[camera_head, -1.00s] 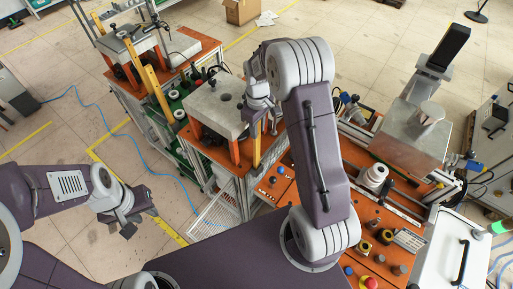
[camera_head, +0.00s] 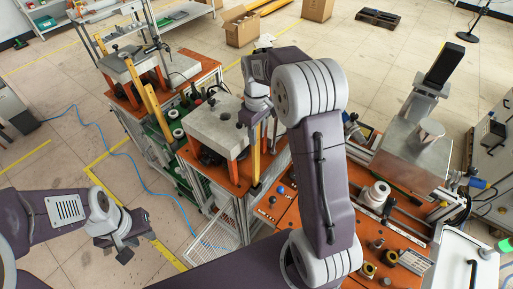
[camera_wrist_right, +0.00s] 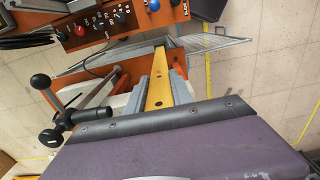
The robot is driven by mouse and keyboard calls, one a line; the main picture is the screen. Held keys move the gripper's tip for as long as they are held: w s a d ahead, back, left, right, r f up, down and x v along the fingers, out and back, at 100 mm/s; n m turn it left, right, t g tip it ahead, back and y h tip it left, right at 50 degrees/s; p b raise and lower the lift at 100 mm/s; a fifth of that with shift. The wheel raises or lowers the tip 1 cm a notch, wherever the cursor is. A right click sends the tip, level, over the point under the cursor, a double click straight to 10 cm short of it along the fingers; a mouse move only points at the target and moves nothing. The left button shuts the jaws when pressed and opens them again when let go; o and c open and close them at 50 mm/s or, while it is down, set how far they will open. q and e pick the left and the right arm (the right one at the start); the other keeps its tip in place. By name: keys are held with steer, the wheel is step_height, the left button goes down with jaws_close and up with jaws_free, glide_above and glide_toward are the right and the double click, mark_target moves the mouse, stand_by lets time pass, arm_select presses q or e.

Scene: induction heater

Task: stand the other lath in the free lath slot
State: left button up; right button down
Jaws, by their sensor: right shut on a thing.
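My right gripper (camera_head: 257,113) is shut on a yellow lath (camera_head: 255,162), which hangs roughly upright beside the front right of the grey block on the middle orange stand. In the right wrist view the lath (camera_wrist_right: 158,85) runs between my two grey fingers (camera_wrist_right: 155,98) and has a dark far end. I cannot tell whether its lower end touches anything. Two more yellow bars, a nearer one (camera_head: 156,94) and a farther one (camera_head: 101,32), stand at the left stand. I cannot make out the free slot. My left gripper (camera_head: 124,245) is over the floor at lower left and looks empty; its opening is unclear.
The grey block (camera_head: 216,124) sits on an orange-topped stand. An orange control panel (camera_head: 385,240) with knobs and a metal box (camera_head: 410,155) are at the right. A wire mesh (camera_head: 212,243) is below the stand. A blue hose (camera_head: 140,170) crosses the floor.

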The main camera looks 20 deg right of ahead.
step_height(320, 180, up, 11)
steer(key=p, duration=0.7)
steer(key=shift+f+p, duration=0.1)
steer(key=shift+p, duration=0.25)
steer(key=shift+f, duration=0.1)
